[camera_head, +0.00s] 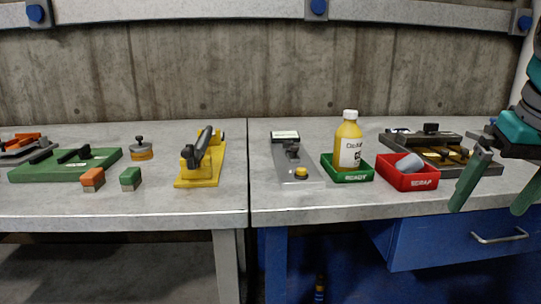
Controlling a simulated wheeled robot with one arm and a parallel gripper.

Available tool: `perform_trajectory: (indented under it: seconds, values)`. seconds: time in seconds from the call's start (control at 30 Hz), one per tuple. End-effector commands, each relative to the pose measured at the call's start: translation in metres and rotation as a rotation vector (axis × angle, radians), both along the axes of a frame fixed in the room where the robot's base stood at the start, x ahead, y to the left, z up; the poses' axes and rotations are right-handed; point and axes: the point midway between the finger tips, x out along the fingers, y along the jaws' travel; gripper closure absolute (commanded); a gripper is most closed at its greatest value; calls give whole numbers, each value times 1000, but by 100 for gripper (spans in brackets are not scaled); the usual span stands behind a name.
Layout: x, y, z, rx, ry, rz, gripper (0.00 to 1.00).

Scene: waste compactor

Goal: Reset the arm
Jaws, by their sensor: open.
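My gripper (496,189) is at the right edge of the view, in front of the workbench's right part. Its two dark green fingers point down and stand wide apart with nothing between them. Part of the right finger and my arm are cut off by the picture's edge. The fingers partly cover the dark fixture (431,148) at the back right. The red SCRAP tray (416,183) is to the left of the gripper, with a grey cylinder (409,163) tilted in it.
The green READY tray (349,177) holds an upright yellow bottle (348,143). A grey fixture (298,172), a yellow press (199,172), small blocks (130,178) and a green board (62,168) stand along the bench. A blue drawer (455,239) juts out below. The front strip of bench is mostly clear.

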Motion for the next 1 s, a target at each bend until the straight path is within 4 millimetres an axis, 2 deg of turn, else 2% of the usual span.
perform_trajectory:
  seconds: [0.27,0.47,0.7,0.9,1.0]
  values:
    - [5,32,-50,23,77,40,0]
    - [-3,70,-117,40,179,82,0]
    - [-38,113,-208,47,312,120,0]
    - [-86,136,-278,38,419,138,0]
    - [-107,142,-304,31,458,141,0]
